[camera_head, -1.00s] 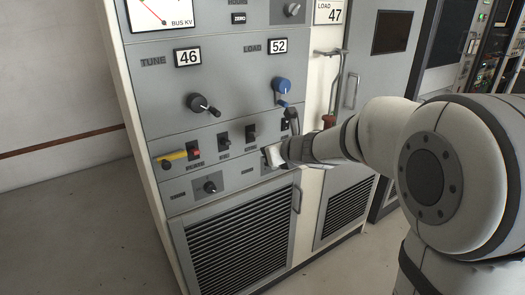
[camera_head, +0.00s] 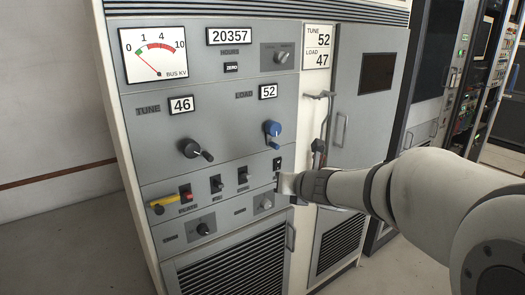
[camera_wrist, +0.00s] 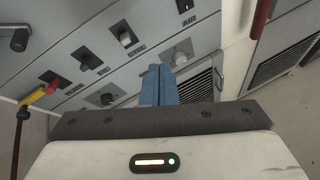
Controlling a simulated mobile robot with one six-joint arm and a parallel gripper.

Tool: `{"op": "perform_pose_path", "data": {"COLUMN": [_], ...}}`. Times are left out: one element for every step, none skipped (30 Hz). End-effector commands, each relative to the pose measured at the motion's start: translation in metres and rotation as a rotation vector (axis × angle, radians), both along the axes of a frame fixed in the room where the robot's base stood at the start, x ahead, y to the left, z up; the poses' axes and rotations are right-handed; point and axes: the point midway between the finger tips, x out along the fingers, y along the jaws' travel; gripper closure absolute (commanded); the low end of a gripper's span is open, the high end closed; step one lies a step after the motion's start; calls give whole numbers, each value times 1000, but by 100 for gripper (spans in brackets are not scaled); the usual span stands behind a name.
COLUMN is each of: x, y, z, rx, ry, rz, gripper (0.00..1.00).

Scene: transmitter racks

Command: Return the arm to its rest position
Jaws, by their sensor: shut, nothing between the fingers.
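My gripper (camera_head: 280,183) is at the lower right of the grey transmitter panel (camera_head: 225,125) in the head view, in front of the row of switches. In the wrist view its blue fingers (camera_wrist: 160,85) are together with nothing between them. They point toward the lower panel beside a light grey knob (camera_wrist: 181,57). That knob also shows in the head view (camera_head: 265,203), just left of and below my gripper. I cannot tell the exact gap between fingers and panel.
The panel carries a black tune knob (camera_head: 192,148), a blue load knob (camera_head: 272,130), and a yellow-and-red handle (camera_head: 168,202). Open floor (camera_head: 75,245) lies at the left.

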Motion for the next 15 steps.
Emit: {"op": "perform_pose_path", "data": {"x": [-6, -10, -17, -24, -32, -44, -55, -66, -82, -95, -108, -128, -142, -156, -175], "y": [-17, -28, -43, -54, -64, -77, -86, -93, -102, -107, -111, -114, -115, -115, -113], "z": [18, 23, 28, 30, 32, 32, 32, 31, 29, 27, 25, 21, 18, 15, 11], "rx": [116, 199, 315, 405, 496, 616, 708, 800, 922, 1012, 1101, 1218, 1302, 1379, 1477], "ry": [38, 65, 104, 131, 158, 194, 220, 246, 278, 303, 327, 358, 380, 402, 429], "rz": [-151, -255, -397, -502, -608, -748, -853, -958, -1097, -1202, -1307, -1449, -1552, -1657, -1788], "gripper": [100, 100, 100, 100, 100, 100, 100, 100, 100, 100, 100, 100, 100, 100, 100]}}
